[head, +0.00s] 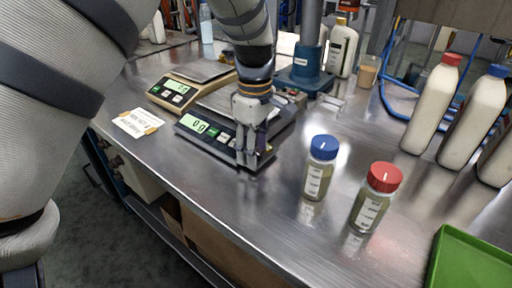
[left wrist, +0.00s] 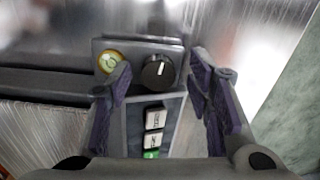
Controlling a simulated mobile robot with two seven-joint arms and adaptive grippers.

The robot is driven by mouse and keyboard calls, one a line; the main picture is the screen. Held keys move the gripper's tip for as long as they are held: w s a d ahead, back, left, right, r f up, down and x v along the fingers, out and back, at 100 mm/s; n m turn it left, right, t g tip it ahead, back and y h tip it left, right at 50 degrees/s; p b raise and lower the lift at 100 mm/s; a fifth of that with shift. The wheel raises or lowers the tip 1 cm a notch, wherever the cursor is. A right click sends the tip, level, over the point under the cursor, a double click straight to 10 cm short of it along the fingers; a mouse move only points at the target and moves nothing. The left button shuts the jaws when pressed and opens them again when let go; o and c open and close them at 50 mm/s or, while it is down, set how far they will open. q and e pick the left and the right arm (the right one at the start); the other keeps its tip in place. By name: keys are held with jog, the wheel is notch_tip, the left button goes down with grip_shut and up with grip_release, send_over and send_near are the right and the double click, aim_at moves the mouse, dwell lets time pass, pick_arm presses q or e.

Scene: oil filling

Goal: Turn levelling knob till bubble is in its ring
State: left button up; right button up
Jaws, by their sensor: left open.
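The dark scale (head: 196,128) stands on the steel bench, its green display reading 0 g. In the left wrist view, the black levelling knob (left wrist: 158,72) with a white mark sits at the scale's corner. The yellow-green bubble level (left wrist: 110,62) is just left of the knob. It is too small to tell where the bubble sits against its ring. My left gripper (head: 246,158) points down over that corner. In the wrist view its open fingers (left wrist: 163,78) are on either side of the knob, apart from it. The knob is hidden in the head view. My right gripper is not in view.
A second, beige scale (head: 172,88) stands behind. A blue-capped jar (head: 319,172) and a red-capped jar (head: 374,200) stand to the right. A green tray (head: 470,262) is at the lower right. A paper card (head: 137,122) lies left of the scale, near the bench edge.

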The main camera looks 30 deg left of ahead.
pick_arm(q)
jog(key=shift+f, duration=0.1)
grip_shut()
jog(key=shift+r+m+p, duration=0.3)
jog(key=shift+m, duration=0.2)
jog(key=shift+w+f+m, duration=0.1)
jog(key=shift+f+m, duration=0.2)
grip_release()
notch_tip(320, 180, up, 12)
